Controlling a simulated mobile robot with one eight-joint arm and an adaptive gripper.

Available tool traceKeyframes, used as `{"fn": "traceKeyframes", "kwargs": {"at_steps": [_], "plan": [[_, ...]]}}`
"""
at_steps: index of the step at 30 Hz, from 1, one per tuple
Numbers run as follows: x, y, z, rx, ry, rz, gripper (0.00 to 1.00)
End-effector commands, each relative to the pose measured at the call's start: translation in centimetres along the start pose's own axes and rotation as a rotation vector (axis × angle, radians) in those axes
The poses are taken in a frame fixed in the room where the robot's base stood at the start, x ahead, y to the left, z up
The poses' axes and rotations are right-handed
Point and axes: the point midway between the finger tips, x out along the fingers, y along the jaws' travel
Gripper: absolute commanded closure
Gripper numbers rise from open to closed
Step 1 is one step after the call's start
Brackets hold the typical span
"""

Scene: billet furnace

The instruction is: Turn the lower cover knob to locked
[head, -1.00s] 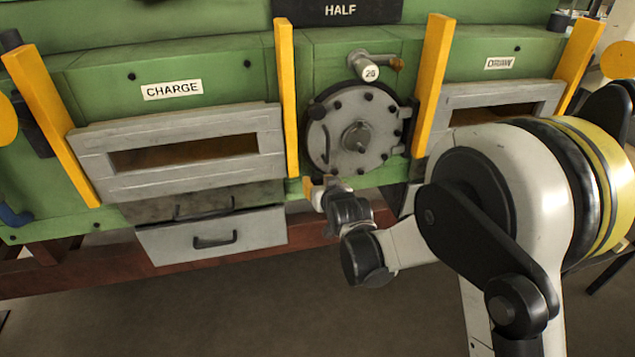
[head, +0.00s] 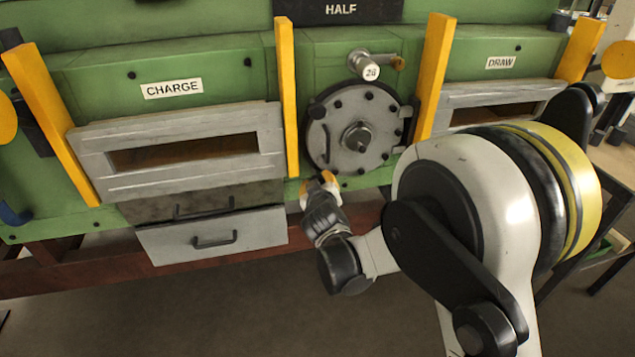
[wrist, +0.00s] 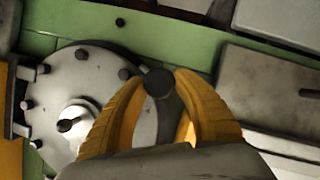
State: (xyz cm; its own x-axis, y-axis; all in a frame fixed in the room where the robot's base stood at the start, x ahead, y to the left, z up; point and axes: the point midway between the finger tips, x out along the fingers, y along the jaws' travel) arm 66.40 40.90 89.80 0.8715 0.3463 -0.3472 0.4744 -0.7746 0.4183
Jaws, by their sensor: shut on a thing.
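The round grey cover (head: 378,150), with bolts around its rim and a knob at its centre, is in the middle of the green furnace in the head view. It also shows at left in the wrist view (wrist: 88,85). My gripper (head: 320,183), with yellow fingers, is just below the cover's lower left edge. In the wrist view my gripper (wrist: 158,88) is shut on a dark round knob (wrist: 158,83), one fingertip on each side, beside the cover's rim. In the head view the fingers hide this knob. No marking for its position can be read.
Yellow upright bars (head: 288,95) (head: 435,75) flank the cover. A valve tagged 26 (head: 371,72) is above it. The CHARGE opening (head: 90,140) and a grey drawer (head: 165,240) are to the left; the DRAW opening (head: 490,98) is to the right, partly behind my arm.

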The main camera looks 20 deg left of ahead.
Motion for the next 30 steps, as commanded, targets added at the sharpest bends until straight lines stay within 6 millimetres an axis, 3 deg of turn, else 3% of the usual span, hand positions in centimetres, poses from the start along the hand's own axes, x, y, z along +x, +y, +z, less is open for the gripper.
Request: {"fn": "traceKeyframes", "kwargs": {"at_steps": [30], "plan": [[0.11,-0.40,0.17,-0.864,0.001,0.357,0.96]]}}
